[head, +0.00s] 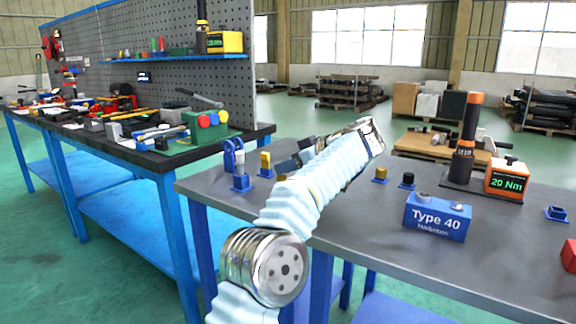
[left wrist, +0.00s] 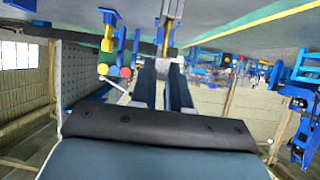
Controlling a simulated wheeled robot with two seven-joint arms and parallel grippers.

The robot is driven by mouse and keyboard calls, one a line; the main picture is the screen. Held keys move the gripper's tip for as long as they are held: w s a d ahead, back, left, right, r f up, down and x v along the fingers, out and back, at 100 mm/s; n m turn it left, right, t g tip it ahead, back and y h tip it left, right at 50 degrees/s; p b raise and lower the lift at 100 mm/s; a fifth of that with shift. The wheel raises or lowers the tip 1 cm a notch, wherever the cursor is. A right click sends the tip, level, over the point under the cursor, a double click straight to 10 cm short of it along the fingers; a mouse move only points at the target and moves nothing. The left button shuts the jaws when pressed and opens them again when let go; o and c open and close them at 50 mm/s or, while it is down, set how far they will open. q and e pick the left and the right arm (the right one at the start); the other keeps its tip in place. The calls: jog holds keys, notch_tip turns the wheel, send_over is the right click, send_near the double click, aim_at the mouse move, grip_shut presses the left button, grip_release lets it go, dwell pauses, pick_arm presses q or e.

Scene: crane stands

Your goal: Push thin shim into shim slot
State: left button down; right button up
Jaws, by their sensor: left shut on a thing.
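My left gripper (head: 285,166) is low over the near left part of the grey table, just right of a yellow block in a blue holder (head: 266,174). In the left wrist view, which is upside down, its two dark fingers (left wrist: 165,68) reach toward a narrow upright piece with yellow on it (left wrist: 161,36). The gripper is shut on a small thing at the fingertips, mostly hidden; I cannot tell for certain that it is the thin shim. A blue forked piece (head: 229,157) and a blue stand (head: 240,184) are to its left. I cannot make out the shim slot.
On the table (head: 330,225), small blue holders carry a yellow block (head: 380,174) and a black block (head: 407,180). A blue "Type 40" block (head: 437,217), a "20 Nm" box (head: 507,180) and a dark upright tool (head: 466,140) stand to the right. The front middle is clear.

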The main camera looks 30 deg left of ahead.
pick_arm(q)
jog(key=shift+f+b, duration=0.95)
jog(key=shift+f, duration=0.7)
jog(key=c, duration=1)
grip_release()
jog(key=shift+r, duration=0.1)
jog(key=p+v, duration=0.3)
jog(key=shift+r, duration=0.2)
jog(key=shift+d+r+p, duration=0.3)
jog(key=shift+d+p, duration=0.15)
jog(key=shift+d, duration=0.4)
jog(key=shift+f, duration=0.1)
